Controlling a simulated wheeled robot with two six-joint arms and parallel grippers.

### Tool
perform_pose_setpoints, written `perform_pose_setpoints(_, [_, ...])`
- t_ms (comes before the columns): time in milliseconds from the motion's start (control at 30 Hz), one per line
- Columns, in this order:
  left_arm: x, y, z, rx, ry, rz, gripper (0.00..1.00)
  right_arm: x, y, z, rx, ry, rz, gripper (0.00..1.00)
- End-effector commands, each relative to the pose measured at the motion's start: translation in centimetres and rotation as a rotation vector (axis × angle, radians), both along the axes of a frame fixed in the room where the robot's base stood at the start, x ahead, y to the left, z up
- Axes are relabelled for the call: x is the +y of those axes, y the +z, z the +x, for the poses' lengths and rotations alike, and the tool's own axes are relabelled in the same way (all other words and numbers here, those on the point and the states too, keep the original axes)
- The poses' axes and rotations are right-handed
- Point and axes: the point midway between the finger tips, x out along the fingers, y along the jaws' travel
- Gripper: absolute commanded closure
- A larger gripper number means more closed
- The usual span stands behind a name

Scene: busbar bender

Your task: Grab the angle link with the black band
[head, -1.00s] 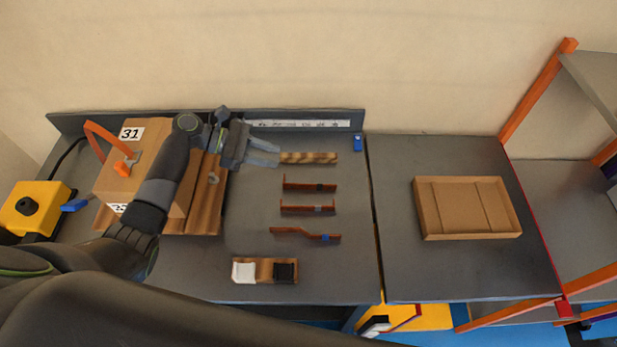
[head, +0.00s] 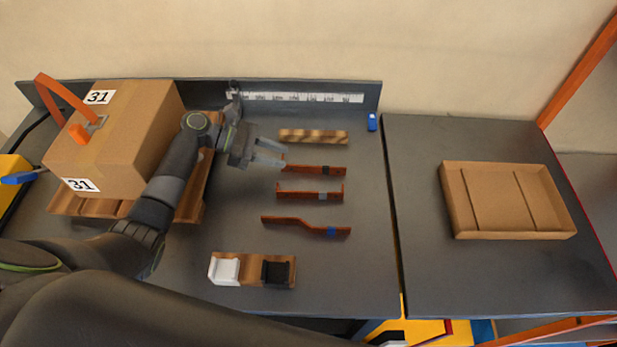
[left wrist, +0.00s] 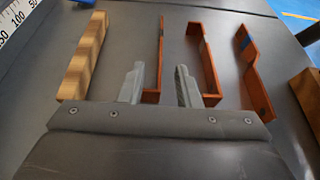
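The angle link with the black band (head: 310,169) is a thin copper bar with a short upturned left end, lying on the grey table. It also shows in the left wrist view (left wrist: 161,42). My left gripper (head: 282,154) is open and empty at the link's left end. In the left wrist view its two fingers (left wrist: 160,72) stand either side of the link's near end, apart from it. Whether they are down at its height I cannot tell. My right gripper is not in view.
A U-shaped copper link with a grey band (head: 300,193) and an offset link with a blue band (head: 285,221) lie nearer. A striped wooden bar (head: 313,136) lies behind. A large box (head: 130,130) stands left; an empty tray (head: 505,200) lies right.

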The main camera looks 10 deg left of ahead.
Motion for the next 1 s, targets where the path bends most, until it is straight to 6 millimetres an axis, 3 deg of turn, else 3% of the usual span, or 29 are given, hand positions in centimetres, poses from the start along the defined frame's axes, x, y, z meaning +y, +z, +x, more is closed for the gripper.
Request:
perform_pose_setpoints(33, [0.0, -0.8, 0.0, -0.001, 0.0, 0.0, 0.7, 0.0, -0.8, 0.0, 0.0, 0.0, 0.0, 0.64])
perform_pose_setpoints(233, [-1.1, -1.2, 0.2, 0.0, 0.0, -0.002, 0.7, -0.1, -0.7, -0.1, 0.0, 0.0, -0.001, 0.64])
perform_pose_setpoints(700, [-6.7, -3.0, 0.9, 0.0, -0.001, -0.001, 0.7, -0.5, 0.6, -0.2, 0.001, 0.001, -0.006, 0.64])
perform_pose_setpoints(1000, [-7.1, -3.3, 1.0, -0.001, 0.0, 0.0, 0.7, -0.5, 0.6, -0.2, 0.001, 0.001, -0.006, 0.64])
